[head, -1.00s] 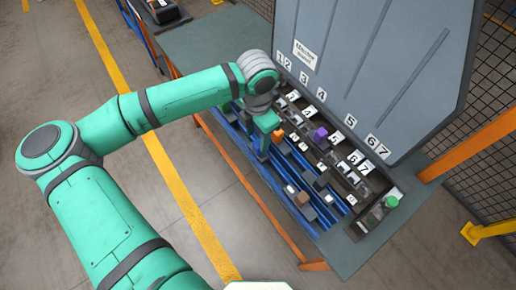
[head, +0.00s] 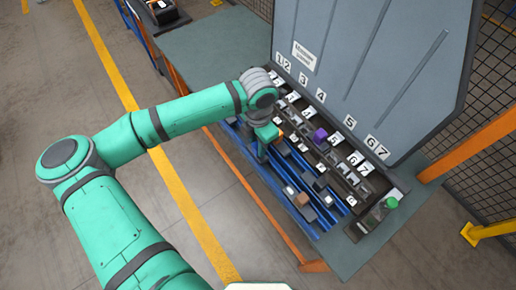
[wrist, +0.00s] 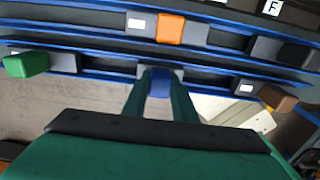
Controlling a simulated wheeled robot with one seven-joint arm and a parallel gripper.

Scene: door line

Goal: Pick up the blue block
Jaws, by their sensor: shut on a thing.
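The blue block (wrist: 160,84) shows in the wrist view between the tips of my gripper (wrist: 160,98). The two green fingers are shut on it, one on each side. Behind it is a grey holder (wrist: 174,74) on the blue rails; I cannot tell whether the block is clear of it. In the head view my gripper (head: 264,150) points down over the left part of the rails, and the blue block is hidden there.
An orange block (wrist: 171,28), a green block (wrist: 26,64) and a brown block (wrist: 278,98) sit on the rails around my gripper. A purple block (head: 320,134) lies in the numbered rack behind. A tall grey panel (head: 365,70) rises beyond the rack.

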